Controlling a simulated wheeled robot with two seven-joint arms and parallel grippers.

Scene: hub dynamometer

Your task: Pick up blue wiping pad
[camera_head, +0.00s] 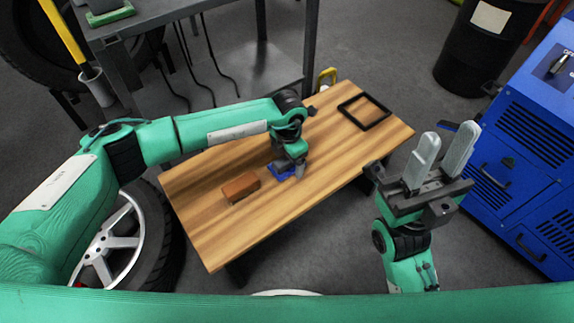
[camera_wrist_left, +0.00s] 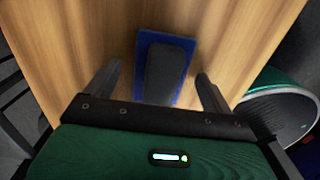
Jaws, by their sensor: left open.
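The blue wiping pad (camera_head: 281,171) lies flat on the wooden table, mostly covered by my left gripper in the head view. In the left wrist view the pad (camera_wrist_left: 142,60) is a blue rectangle with a dark raised block on top. My left gripper (camera_head: 289,175) points down over the pad. In the left wrist view its two fingers (camera_wrist_left: 158,80) are apart, one on each side of the pad, with nothing clamped between them. I cannot tell its exact height above the pad. My right gripper (camera_head: 440,155) points up to the right of the table, its two fingers apart and empty.
The wooden table (camera_head: 215,225) also bears a brown block (camera_head: 241,187) left of the pad and a black square frame (camera_head: 364,111) at the far right. A blue cabinet (camera_head: 530,160) stands at right, a wheel (camera_head: 125,245) at left. The table's front is clear.

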